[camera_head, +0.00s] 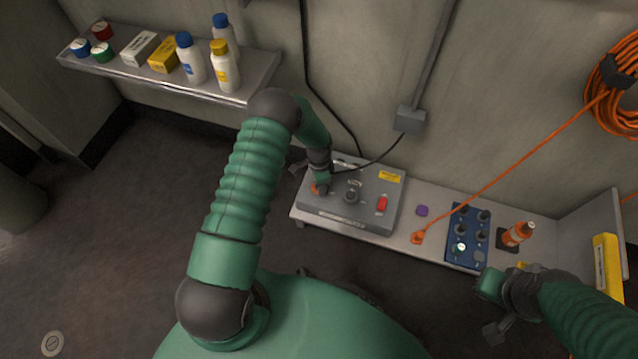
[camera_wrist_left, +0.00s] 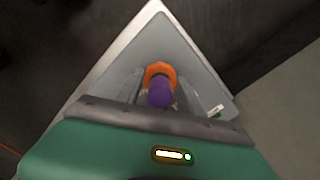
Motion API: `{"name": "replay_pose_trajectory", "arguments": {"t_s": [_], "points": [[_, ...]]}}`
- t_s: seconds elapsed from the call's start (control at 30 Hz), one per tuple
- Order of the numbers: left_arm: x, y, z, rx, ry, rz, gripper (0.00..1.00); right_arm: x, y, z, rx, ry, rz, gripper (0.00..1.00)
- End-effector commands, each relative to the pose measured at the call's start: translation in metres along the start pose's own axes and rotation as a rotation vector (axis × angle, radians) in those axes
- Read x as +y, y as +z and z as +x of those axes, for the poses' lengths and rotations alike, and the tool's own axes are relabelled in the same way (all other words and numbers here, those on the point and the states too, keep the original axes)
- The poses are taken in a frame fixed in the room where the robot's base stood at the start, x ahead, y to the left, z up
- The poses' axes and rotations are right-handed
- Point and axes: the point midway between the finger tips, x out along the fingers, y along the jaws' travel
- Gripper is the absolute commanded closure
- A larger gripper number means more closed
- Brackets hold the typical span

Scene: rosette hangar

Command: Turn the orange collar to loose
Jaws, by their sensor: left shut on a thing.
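The orange collar (camera_wrist_left: 153,70) sits on the grey panel box (camera_head: 345,220), around the base of a purple knob (camera_wrist_left: 161,93). In the head view only a sliver of the collar (camera_head: 315,189) shows beside my gripper. My left gripper (camera_wrist_left: 160,88) is over it, its fingers on either side of the knob and collar, shut on the collar as far as I can see. Any mark of its setting is hidden. My right gripper (camera_head: 502,318) is in the lower right of the head view, away from the box; its fingertips are hard to make out.
The box also carries a dark knob (camera_head: 352,194) and a red switch (camera_head: 382,204). To the right on the bench are a purple block (camera_head: 422,211), an orange plug (camera_head: 417,238), a blue panel (camera_head: 462,252) and an orange bottle (camera_head: 518,234). A shelf (camera_head: 243,92) holds bottles and boxes.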

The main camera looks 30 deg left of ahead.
Motion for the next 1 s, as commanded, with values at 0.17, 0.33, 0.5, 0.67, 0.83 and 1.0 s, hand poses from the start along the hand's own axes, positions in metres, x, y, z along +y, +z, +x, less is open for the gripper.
{"name": "replay_pose_trajectory", "arguments": {"t_s": [0.17,0.33,0.5,0.67,0.83,1.0], "points": [[-0.001,0.0,-0.001,0.001,-0.002,-0.022,0.96,0.0,0.0,-0.002,0.0,0.0,0.0,1.0],[-0.001,0.0,-0.002,0.0,-0.002,-0.089,0.96,0.0,-0.002,-0.007,0.0,0.0,0.0,1.0],[-0.001,0.0,-0.003,0.0,-0.003,-0.206,0.96,0.0,-0.003,-0.014,0.0,0.0,0.0,1.0],[-0.001,0.0,-0.003,0.0,-0.002,-0.35,0.96,0.0,-0.005,-0.021,0.0,0.0,0.0,1.0],[-0.001,0.0,-0.003,0.001,-0.003,-0.512,0.96,0.0,-0.006,-0.026,0.0,0.0,0.0,1.0],[-0.001,0.0,-0.002,0.002,-0.003,-0.675,0.96,0.0,-0.007,-0.031,0.0,0.0,0.0,1.0]]}}
